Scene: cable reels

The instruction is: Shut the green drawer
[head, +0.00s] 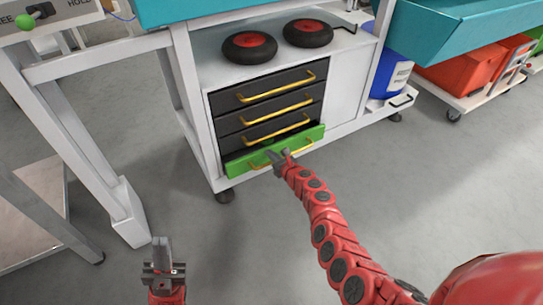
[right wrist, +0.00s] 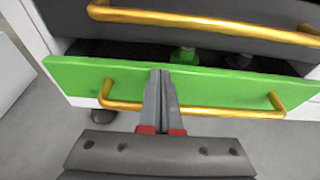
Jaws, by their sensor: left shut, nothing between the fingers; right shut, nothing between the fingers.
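The green drawer (head: 244,163) is the lowest in a white cabinet and stands partly open in the head view. Its green front with a yellow handle (right wrist: 225,112) also shows in the right wrist view (right wrist: 215,86). A dark gap shows above the front, with a green object (right wrist: 183,55) inside. My right gripper (head: 279,155) is shut and empty, its tips at the drawer front's upper middle; whether they touch cannot be told. In the right wrist view, the fingers (right wrist: 161,76) overlap the front. My left gripper (head: 161,243) is shut and empty, low over the floor.
Dark drawers (head: 262,90) with yellow handles sit above, looking shut. Two black wheels with red hubs (head: 249,45) lie on the cabinet top. A white bench leg (head: 75,140) stands left, a blue drum (head: 390,75) right. The floor before the cabinet is clear.

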